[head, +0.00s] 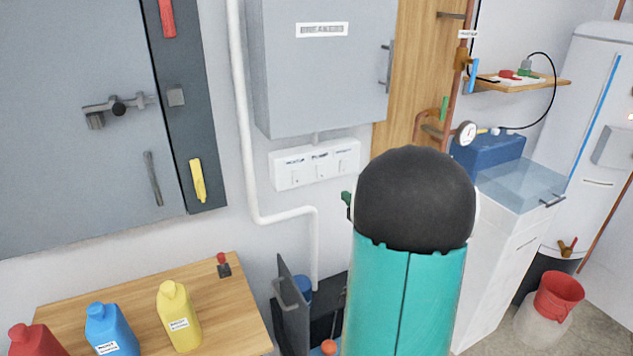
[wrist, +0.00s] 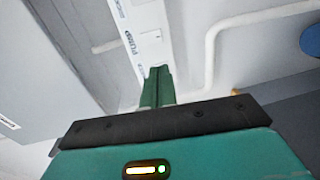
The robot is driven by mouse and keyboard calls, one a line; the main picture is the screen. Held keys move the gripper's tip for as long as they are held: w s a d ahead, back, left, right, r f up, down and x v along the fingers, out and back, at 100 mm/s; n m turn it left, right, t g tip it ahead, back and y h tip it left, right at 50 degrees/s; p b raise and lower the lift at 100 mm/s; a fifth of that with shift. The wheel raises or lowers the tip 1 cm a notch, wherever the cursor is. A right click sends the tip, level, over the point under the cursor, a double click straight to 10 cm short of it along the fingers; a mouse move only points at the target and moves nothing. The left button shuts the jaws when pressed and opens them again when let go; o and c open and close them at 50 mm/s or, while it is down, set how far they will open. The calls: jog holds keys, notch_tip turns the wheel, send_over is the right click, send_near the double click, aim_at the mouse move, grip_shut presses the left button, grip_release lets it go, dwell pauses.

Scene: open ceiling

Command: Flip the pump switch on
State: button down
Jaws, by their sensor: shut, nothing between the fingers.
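A white switch panel (head: 315,163) with three labelled switches is on the wall below a grey cabinet. The middle label appears to read PUMP. In the wrist view the panel (wrist: 152,42) runs up and away, with the PUMP label (wrist: 131,42) on its left side. My gripper (wrist: 157,72) is shut and empty, its green fingertips pointing at the panel's near end. I cannot tell whether they touch it. In the head view my dark, teal arm hides most of the gripper; a green part shows at its left edge. The switch position is too small to tell.
The grey cabinet (head: 322,75) hangs just above the panel. A white pipe (head: 245,130) runs down to its left and bends below it. A wooden table (head: 100,300) with several bottles stands at lower left. A blue box (head: 488,155) is on the right.

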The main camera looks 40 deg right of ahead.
send_near(322, 177)
jog(key=x, duration=0.7)
jog(key=shift+r, duration=0.15)
jog(key=shift+a, duration=0.1)
dwell(0.3)
jog(key=shift+w, duration=0.15)
dwell(0.4)
